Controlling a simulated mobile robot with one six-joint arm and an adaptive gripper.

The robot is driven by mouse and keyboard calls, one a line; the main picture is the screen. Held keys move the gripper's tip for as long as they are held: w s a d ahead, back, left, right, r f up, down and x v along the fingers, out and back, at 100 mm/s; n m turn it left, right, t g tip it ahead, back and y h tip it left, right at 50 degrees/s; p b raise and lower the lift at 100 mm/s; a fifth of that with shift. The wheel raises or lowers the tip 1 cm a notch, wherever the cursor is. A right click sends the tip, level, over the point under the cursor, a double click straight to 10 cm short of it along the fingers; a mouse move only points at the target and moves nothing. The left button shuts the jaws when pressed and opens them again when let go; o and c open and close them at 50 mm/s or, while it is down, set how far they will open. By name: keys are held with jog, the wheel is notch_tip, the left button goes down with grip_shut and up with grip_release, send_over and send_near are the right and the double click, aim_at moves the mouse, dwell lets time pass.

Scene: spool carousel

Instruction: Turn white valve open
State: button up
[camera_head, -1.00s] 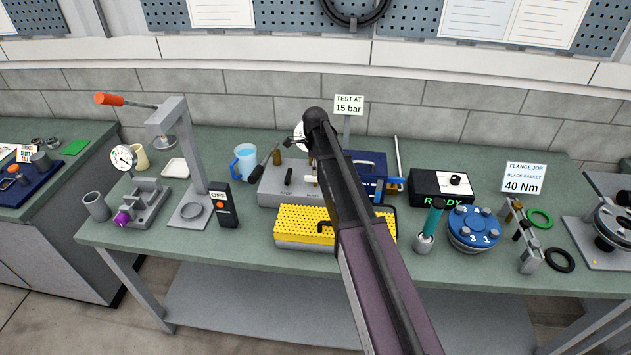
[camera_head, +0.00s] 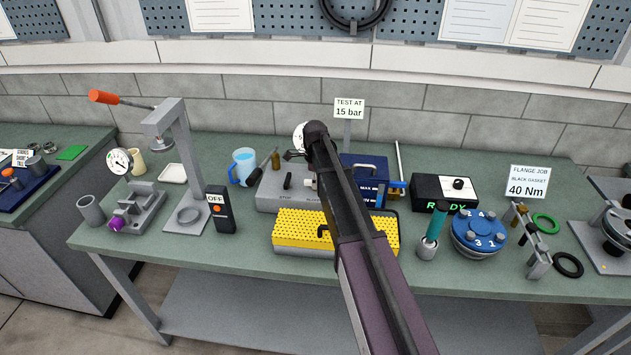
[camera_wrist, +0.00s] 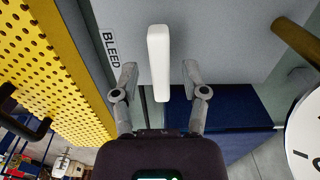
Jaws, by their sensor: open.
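The white valve (camera_wrist: 158,62) shows in the wrist view as a white bar-shaped handle standing out from a grey block beside the label BLEED (camera_wrist: 111,50). My gripper (camera_wrist: 159,76) is open, with one finger on each side of the handle. Gaps show between the handle and both fingers, so it is not gripped.
A yellow perforated case (camera_head: 290,228) lies in front of the grey unit. A blue box (camera_head: 372,170) stands to its right, and a round gauge (camera_wrist: 308,140) is close by at the wrist view's right. A black lever (camera_head: 287,181) sits on the unit's top.

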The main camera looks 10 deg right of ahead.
grip_shut()
jog(key=shift+d, duration=0.1)
jog(key=shift+n, duration=0.5)
jog(key=n, duration=0.7)
jog(key=shift+s+n, duration=0.1)
jog(key=shift+n, duration=0.3)
jog(key=n, duration=0.4)
jog(key=shift+n, duration=0.3)
jog(key=n, duration=0.4)
